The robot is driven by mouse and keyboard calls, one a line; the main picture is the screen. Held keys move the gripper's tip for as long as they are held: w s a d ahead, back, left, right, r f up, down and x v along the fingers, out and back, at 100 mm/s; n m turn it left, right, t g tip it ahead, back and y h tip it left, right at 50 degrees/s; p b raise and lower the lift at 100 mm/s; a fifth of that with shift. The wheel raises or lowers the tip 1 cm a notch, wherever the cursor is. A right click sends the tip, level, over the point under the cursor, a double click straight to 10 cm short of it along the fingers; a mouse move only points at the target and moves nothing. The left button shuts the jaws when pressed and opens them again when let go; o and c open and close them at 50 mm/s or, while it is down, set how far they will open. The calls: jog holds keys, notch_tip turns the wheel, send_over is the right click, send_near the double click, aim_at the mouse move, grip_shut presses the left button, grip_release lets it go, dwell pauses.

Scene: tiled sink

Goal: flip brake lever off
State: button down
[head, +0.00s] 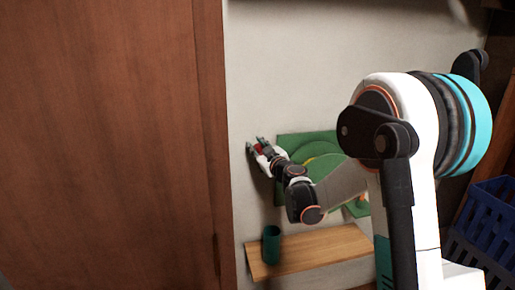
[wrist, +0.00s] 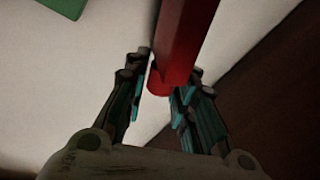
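The red lever (wrist: 183,45) reaches down from the top of the wrist view, and its round lower end lies between the two fingers of my gripper (wrist: 163,88). The fingers stand apart on either side of it, and a pale gap shows by the left finger below the lever's end. I cannot tell whether the right finger touches it. In the head view my gripper (head: 256,149) is near the wall at the left edge of a green panel (head: 290,141). A small bit of red (head: 258,148) shows between the fingers there. The lever's mount is hidden.
A wooden shelf (head: 320,247) with a dark green cup (head: 271,246) is below my gripper. A brown wooden door (head: 110,140) fills the left side. A blue crate (head: 490,208) is at the far right. Bare wall lies above the panel.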

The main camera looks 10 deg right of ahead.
jog(key=shift+a+f+n+g, duration=0.15)
jog(key=shift+a+f+n, duration=0.3)
jog(key=shift+a+n, duration=0.3)
jog(key=shift+a+f+n+g, duration=0.15)
jog(key=shift+a+f+n, duration=0.4)
jog(key=shift+n, duration=0.3)
jog(key=shift+a+r, duration=0.1)
jog(key=c, duration=1.4)
grip_release()
jog(key=shift+o, duration=0.2)
jog(key=v, duration=1.2)
